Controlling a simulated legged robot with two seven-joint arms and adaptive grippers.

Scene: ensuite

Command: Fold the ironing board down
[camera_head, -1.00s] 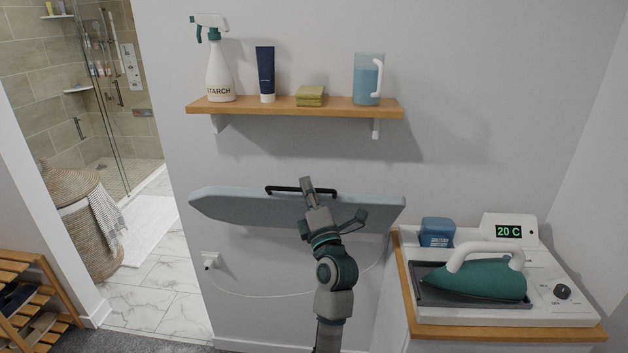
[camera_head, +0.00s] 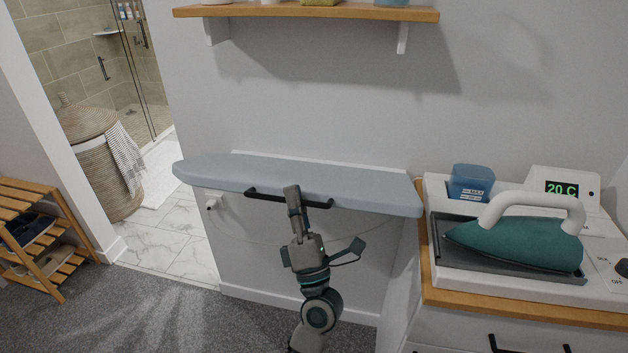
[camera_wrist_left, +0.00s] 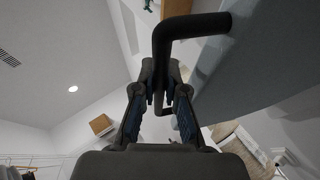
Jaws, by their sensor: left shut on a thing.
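The ironing board (camera_head: 300,178) is a long light blue-grey padded board at the wall. Its back edge meets a white strip on the wall, and its broad top face shows, close to level. A black bar handle (camera_head: 265,196) runs along its front edge. My left gripper (camera_head: 293,198) is shut on the handle near its middle. In the left wrist view, the handle (camera_wrist_left: 190,28) passes between the fingers (camera_wrist_left: 160,85), and the board (camera_wrist_left: 255,60) is at the right. The fingertips partly hide the handle. My right gripper is not in view.
A wooden-topped cabinet (camera_head: 428,285) stands close to the board's right end, with a green iron (camera_head: 520,240) and a blue box (camera_head: 470,183) on it. A shelf (camera_head: 300,12) is above. A basket (camera_head: 100,165) and shoe rack (camera_head: 40,240) are left. The carpet below is clear.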

